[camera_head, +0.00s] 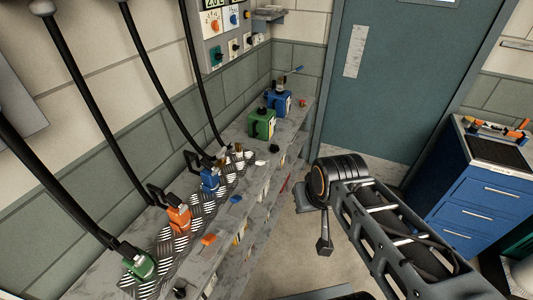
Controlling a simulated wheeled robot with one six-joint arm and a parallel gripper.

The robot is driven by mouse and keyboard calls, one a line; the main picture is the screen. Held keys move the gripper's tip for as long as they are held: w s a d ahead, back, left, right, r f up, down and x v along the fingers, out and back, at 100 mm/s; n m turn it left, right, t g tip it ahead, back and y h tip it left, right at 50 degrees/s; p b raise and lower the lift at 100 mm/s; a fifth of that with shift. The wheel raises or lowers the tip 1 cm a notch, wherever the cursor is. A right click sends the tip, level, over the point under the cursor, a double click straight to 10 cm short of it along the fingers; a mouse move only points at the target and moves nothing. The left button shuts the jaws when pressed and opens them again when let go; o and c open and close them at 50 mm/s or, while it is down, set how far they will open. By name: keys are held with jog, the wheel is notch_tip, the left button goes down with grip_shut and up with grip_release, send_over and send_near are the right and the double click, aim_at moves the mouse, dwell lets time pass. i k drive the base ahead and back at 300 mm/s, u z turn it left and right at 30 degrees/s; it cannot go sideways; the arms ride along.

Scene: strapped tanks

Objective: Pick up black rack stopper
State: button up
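Two small black pieces lie on the grey bench, and I cannot tell for sure which is the black rack stopper: one dark piece (274,148) is near the front edge beside the green box, and another black piece (179,291) is at the near end. My arm comes in from the lower right, apart from the bench. My gripper (324,246) seems to be the dark part hanging below the arm's end joint, over the floor. It is small and dark, so its fingers cannot be made out. I see nothing clearly held.
Several coloured tanks, including an orange one (179,218), stand along the metal-plated bench (290,120) with black hoses above. An orange piece (207,239) and a blue piece (235,199) lie near its edge.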

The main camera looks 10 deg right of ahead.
aim_at(274, 149)
jog(key=u, duration=0.5)
jog(key=k, duration=1.25)
jog(key=z, duration=0.2)
jog(key=i, duration=0.6)
jog(key=z, duration=1.15)
jog(key=i, duration=1.5)
jog(key=u, duration=1.15)
jog(key=i, duration=0.6)
jog(key=u, duration=0.75)
